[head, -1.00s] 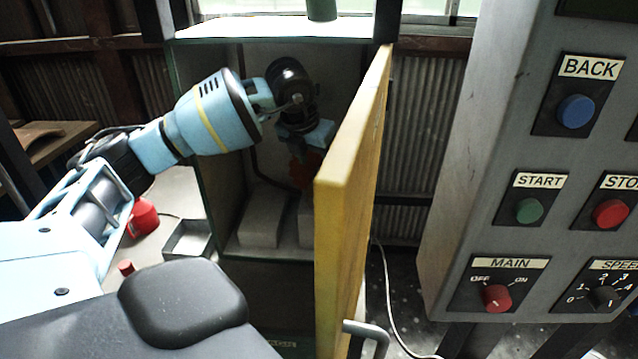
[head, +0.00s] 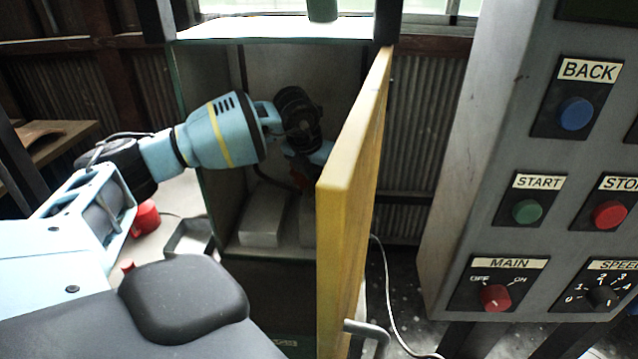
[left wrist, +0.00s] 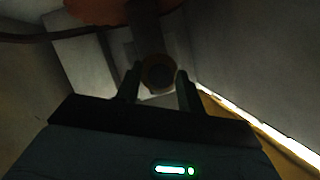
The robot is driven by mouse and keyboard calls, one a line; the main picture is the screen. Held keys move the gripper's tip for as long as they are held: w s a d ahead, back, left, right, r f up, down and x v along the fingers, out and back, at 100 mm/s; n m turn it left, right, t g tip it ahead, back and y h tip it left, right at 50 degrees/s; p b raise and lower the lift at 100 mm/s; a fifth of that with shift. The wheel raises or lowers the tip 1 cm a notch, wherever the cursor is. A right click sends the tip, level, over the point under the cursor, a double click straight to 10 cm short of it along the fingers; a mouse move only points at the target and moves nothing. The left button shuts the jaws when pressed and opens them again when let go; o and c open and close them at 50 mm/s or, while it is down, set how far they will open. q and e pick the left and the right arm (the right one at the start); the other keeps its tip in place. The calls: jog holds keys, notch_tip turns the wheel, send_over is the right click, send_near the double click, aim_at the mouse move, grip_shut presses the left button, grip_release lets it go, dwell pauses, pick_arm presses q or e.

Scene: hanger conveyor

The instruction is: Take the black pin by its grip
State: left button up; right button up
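My left arm reaches into an open cabinet in the head view, and the door hides the fingers of my left gripper there. In the left wrist view my left gripper (left wrist: 158,82) is open, with its two fingers apart. A dark round thing with a brownish rim (left wrist: 158,71), seen end-on, shows between the fingertips. It may be the black pin's grip, but the dim light leaves this unsure. Gaps seem to show on both sides of it; I cannot tell how deep it lies. The right gripper is in neither view.
The yellow cabinet door (head: 348,215) stands open close to the right of the arm. Pale blocks (head: 262,217) sit on the cabinet floor. An orange-red part (left wrist: 112,12) shows at the wrist view's top. A control panel (head: 480,170) stands at right.

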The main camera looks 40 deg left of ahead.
pick_arm(q)
jog(key=c, duration=0.6)
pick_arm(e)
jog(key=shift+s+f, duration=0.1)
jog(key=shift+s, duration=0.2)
